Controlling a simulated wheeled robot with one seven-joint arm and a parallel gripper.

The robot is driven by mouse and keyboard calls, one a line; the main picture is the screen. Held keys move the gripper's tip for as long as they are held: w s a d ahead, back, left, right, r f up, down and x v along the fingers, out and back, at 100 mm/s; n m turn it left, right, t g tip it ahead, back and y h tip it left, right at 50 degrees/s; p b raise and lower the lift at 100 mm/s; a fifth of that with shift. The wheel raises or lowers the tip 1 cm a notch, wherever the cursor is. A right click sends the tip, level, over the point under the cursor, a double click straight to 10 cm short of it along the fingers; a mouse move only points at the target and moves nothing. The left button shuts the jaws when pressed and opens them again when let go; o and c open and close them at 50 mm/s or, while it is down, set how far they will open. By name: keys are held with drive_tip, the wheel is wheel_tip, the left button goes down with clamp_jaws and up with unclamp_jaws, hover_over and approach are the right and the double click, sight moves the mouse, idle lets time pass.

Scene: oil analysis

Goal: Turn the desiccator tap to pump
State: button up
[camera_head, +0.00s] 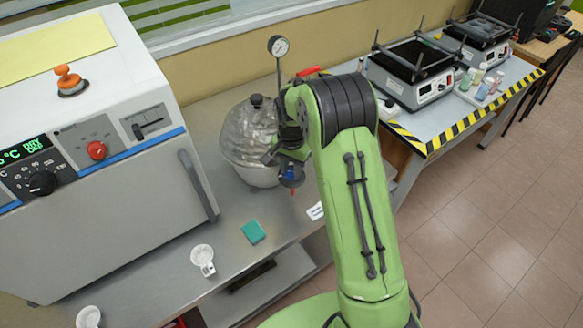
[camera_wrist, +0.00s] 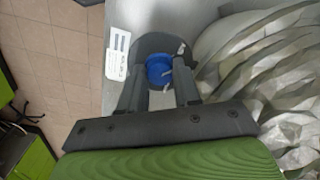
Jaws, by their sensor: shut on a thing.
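The desiccator (camera_head: 245,140) is a rounded, clear vessel with a black knob on its lid, standing on the metal bench in the head view. It fills the right of the wrist view (camera_wrist: 270,80) as a wrinkled, see-through surface. My gripper (camera_head: 289,172) is at the vessel's right side. In the wrist view my gripper (camera_wrist: 160,88) is shut on a blue part, the tap (camera_wrist: 158,70), which sits between the fingers. The fingers hide part of the tap, and I cannot tell which way it points. A small white label card (camera_wrist: 118,52) lies beside it.
A pressure gauge (camera_head: 278,46) stands behind the desiccator. An oven (camera_head: 95,115) is on the left. A green sponge (camera_head: 252,232) and a white cup (camera_head: 203,258) lie on the bench front. A table (camera_head: 455,125) with hotplates and bottles is at right.

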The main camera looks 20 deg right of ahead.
sight(292, 171)
drive_tip(key=m, duration=0.5)
drive_tip(key=shift+m+b, duration=0.3)
drive_tip(key=shift+b, duration=0.1)
drive_tip(key=m+b, duration=0.1)
drive_tip(key=m, duration=0.3)
drive_tip(key=m+b, duration=0.1)
drive_tip(key=m, duration=0.4)
drive_tip(key=shift+m+b, duration=0.3)
drive_tip(key=shift+m, duration=0.1)
drive_tip(key=m+b, duration=0.2)
drive_tip(key=m, duration=0.2)
drive_tip(key=shift+m, duration=0.4)
drive_tip(key=o, duration=1.1)
drive_tip(key=shift+c, duration=0.2)
wheel_tip(292, 171, up, 16)
drive_tip(key=p, duration=0.3)
drive_tip(key=shift+p, duration=0.4)
